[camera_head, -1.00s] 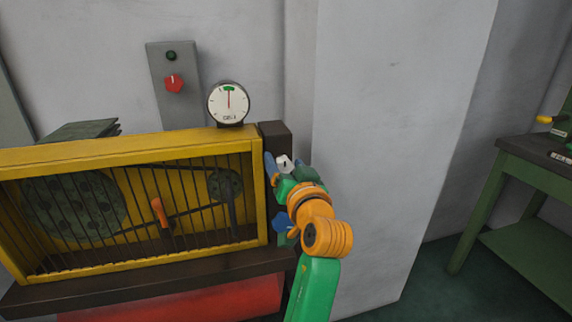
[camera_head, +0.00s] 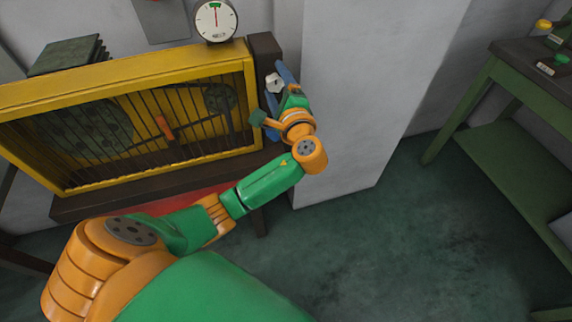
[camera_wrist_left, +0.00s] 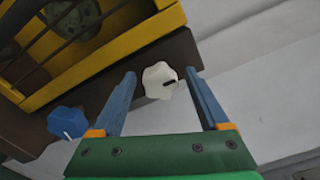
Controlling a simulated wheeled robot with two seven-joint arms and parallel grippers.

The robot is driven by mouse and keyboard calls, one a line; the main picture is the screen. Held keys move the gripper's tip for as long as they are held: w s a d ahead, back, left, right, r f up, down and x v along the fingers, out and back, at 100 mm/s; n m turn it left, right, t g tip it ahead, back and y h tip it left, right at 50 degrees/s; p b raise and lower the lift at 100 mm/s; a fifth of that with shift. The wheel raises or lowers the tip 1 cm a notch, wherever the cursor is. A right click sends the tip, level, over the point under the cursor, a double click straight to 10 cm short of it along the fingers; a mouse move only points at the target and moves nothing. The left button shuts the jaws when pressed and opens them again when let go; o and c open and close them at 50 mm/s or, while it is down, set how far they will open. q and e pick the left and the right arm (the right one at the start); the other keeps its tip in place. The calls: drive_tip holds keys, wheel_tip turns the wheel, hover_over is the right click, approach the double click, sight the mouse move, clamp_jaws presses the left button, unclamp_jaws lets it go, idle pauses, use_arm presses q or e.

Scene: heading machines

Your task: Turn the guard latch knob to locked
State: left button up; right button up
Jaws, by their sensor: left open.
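A white lobed knob (camera_head: 273,82) sits on the dark post (camera_head: 263,49) at the right end of the yellow barred guard (camera_head: 120,75). In the left wrist view the white knob (camera_wrist_left: 158,79) has a short black mark towards its right side. My left gripper (camera_head: 274,80) is open, with its blue fingers on either side of the white knob. In the left wrist view a gap shows between the knob and each finger of the left gripper (camera_wrist_left: 160,74). A blue knob (camera_wrist_left: 66,122) with a white mark is outside the left finger. My right gripper is not in view.
A round dial gauge (camera_head: 216,20) stands on top of the guard. An orange handle (camera_head: 164,127) shows behind the bars. A grey wall column (camera_head: 370,80) is close to the right of my gripper. A green table (camera_head: 510,100) stands further right, with open floor between.

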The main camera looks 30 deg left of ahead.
sight(279, 88)
use_arm(q)
drive_tip(key=shift+b+v, duration=0.7)
drive_tip(key=shift+v, duration=0.45)
drive_tip(key=v, duration=0.4)
drive_tip(key=shift+s+d+f+b, duration=0.1)
drive_tip(key=shift+d+f+b, duration=0.15)
drive_tip(key=shift+b, duration=0.1)
drive_tip(key=s+d+f+g+h+p, duration=0.1)
drive_tip(key=s+d+f+g+h, duration=0.1)
drive_tip(key=f, duration=1.4)
drive_tip(key=s+d+f+g+h+p, duration=0.1)
drive_tip(key=s+f+h, duration=0.3)
drive_tip(key=f, duration=1.2)
drive_tip(key=g+h+p, duration=0.1)
drive_tip(key=h, duration=0.2)
drive_tip(key=shift+d+f+m+g+h, duration=0.2)
drive_tip(key=shift+d+m+g+h, duration=0.1)
drive_tip(key=shift+d+g, duration=0.1)
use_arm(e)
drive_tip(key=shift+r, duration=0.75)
